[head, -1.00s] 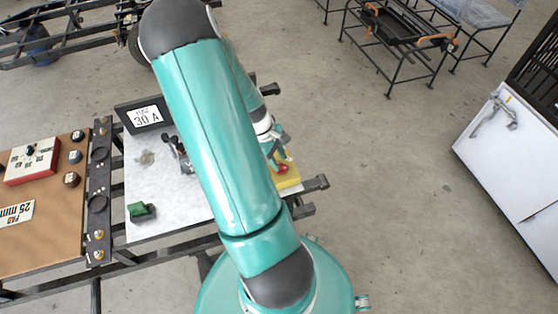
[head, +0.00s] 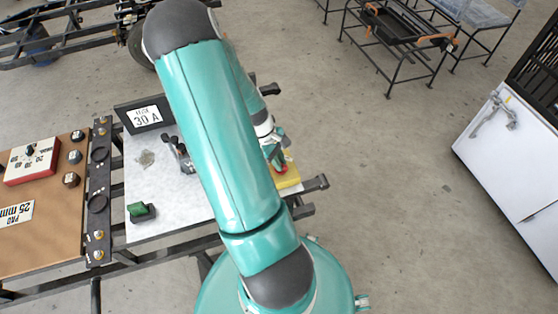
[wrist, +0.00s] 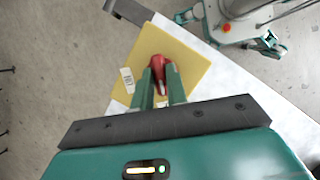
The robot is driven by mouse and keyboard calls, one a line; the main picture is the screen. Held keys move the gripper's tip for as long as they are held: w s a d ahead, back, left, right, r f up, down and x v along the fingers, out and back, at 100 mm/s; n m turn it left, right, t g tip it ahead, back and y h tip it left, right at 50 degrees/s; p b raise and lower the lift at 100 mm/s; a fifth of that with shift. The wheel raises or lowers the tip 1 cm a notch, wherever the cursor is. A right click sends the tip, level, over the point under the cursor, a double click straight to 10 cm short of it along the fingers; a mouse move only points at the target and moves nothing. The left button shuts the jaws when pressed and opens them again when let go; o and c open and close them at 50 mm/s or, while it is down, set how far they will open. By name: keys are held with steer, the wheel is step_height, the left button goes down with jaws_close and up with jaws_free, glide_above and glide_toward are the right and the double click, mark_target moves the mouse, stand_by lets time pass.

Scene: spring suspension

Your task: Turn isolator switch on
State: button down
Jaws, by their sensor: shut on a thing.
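The isolator switch is a red handle (wrist: 158,68) on a square yellow plate (wrist: 192,68) with small white labels. In the head view the red handle (head: 282,169) and the yellow plate (head: 291,180) show at the right end of the white bench top, partly hidden by my arm. My gripper (wrist: 160,78) is over the plate with its two green fingers shut on the red handle, one on each side. In the head view my gripper (head: 276,153) is partly behind my arm. I cannot read the labels or the switch's marked position.
The white bench top (head: 170,210) also bears a green block (head: 141,211), a dark clamp-like part (head: 178,155) and a 30 A sign (head: 146,116). A brown panel (head: 55,240) with a red-and-white dial box (head: 32,162) is to the left.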

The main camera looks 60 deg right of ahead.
steer(key=m, duration=0.2)
steer(key=m+y, duration=0.1)
steer(key=m, duration=0.1)
steer(key=shift+d+t+y, duration=0.2)
steer(key=shift+t+y, duration=0.1)
steer(key=m+y, duration=0.1)
steer(key=m, duration=0.3)
steer(key=shift+m+t, duration=0.3)
steer(key=shift+t, duration=0.1)
steer(key=m, duration=0.2)
steer(key=m+t+y, duration=0.1)
steer(key=m, duration=0.1)
steer(key=shift+s+d+m+t, duration=0.15)
steer(key=shift+m+t, duration=0.15)
steer(key=m, duration=0.2)
steer(key=m+t, duration=0.1)
steer(key=m, duration=0.1)
steer(key=shift+s+t+y, duration=0.1)
steer(key=shift+t+y, duration=0.2)
steer(key=shift+m, duration=0.3)
steer(key=c, duration=1.4)
jaws_free()
